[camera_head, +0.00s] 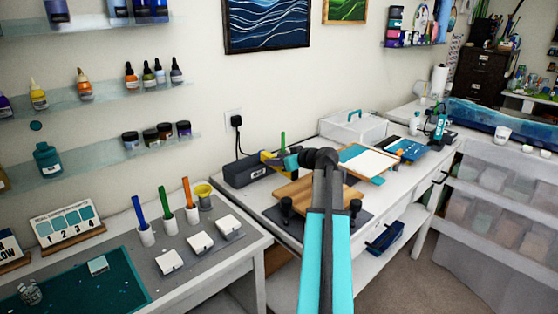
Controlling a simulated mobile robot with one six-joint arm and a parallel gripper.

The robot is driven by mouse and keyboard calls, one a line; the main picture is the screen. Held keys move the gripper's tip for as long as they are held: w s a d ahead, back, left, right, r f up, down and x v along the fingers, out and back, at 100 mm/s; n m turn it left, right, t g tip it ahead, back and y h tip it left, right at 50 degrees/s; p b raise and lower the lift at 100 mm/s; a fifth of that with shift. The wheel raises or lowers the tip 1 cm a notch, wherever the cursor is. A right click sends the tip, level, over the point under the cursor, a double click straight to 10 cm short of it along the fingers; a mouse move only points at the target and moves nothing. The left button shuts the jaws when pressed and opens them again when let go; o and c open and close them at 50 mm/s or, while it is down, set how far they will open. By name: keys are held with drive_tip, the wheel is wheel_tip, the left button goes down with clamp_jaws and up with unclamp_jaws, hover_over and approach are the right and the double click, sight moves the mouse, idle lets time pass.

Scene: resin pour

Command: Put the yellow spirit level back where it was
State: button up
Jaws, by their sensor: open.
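A small yellow piece (267,157), probably the yellow spirit level, shows at the end of my arm, in front of the dark box on the white bench. It is partly covered, and I cannot tell whether it touches the box or my gripper. My gripper (283,161) is open, at the left of my arm's dark wrist joint, right beside the yellow piece. Its fingertips are too small to make out clearly. A wooden board (300,194) lies on the bench below it, partly hidden by my arm.
The dark box (245,172) is plugged into a wall socket. A clear lidded case (352,128) and a framed white panel (367,161) stand behind and right. At left, a grey mat (202,262) carries white blocks and cups with coloured sticks. Bottle shelves line the wall.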

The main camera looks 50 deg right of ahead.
drive_tip(key=shift+r, duration=0.25)
drive_tip(key=shift+r+p, duration=0.5)
drive_tip(key=shift+p, duration=0.5)
drive_tip(key=b+v, duration=0.2)
drive_tip(key=v, duration=0.8)
drive_tip(key=shift+s, duration=0.4)
drive_tip(key=shift+s+r, duration=0.3)
drive_tip(key=shift+s, duration=0.2)
